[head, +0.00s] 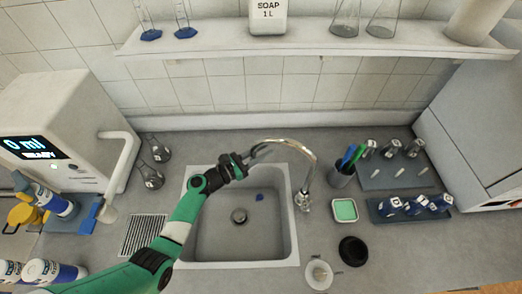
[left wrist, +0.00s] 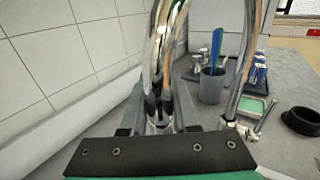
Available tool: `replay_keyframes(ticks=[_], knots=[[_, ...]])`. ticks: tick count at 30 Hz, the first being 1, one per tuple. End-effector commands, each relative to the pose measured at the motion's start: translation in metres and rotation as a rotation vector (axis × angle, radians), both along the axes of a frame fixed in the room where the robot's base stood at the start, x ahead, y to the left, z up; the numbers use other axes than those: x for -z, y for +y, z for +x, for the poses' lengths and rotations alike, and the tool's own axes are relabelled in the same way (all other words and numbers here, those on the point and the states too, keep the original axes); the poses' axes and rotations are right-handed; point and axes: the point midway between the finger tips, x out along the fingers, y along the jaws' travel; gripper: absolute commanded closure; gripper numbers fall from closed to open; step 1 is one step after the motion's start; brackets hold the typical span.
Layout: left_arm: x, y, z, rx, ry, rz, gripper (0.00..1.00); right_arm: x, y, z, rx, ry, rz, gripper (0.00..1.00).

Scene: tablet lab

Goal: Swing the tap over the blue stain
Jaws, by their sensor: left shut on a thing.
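The chrome tap (head: 313,165) stands at the right rim of the sink (head: 291,235), and its curved spout reaches left over the back of the basin. My left gripper (head: 250,157) is shut on the spout near its free end. In the left wrist view the shiny spout (left wrist: 176,28) runs between the fingers (left wrist: 160,112). The blue stain (head: 260,197) is a small patch in the basin, right of the drain (head: 239,215). The spout end is behind and slightly left of the stain. My right gripper is out of view.
A pen cup (head: 342,175), a green sponge dish (head: 345,210) and a black round object (head: 353,251) stand right of the tap. Two flasks (head: 152,177) and a white dispenser (head: 60,125) are at the left. A shelf (head: 300,45) runs along the back wall.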

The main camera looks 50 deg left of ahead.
Motion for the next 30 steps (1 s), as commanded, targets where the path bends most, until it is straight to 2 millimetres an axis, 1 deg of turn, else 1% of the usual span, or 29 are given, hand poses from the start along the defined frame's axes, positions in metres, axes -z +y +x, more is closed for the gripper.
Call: replay_keyframes(ticks=[1,11,12,16,22,25,28,30], knots=[[-0.001,-0.007,0.001,0.021,-0.003,0.001,1.00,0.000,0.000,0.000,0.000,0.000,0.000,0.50],[-0.002,-0.007,0.001,0.021,-0.003,0.002,1.00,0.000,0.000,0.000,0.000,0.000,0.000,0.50],[-0.002,-0.007,0.001,0.020,-0.003,0.002,0.66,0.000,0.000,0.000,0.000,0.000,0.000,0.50],[-0.001,-0.006,0.001,0.017,-0.003,0.001,0.43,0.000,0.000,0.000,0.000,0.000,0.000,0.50],[-0.001,-0.004,0.001,0.013,-0.002,0.001,0.42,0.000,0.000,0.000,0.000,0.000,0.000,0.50],[-0.001,-0.003,-0.003,0.011,-0.001,0.001,0.42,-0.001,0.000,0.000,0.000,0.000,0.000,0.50],[-0.001,0.000,-0.015,0.009,0.000,0.000,0.42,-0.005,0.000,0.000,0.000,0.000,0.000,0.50],[-0.002,0.002,-0.029,0.008,0.001,0.001,0.42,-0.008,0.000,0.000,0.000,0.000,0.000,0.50]])
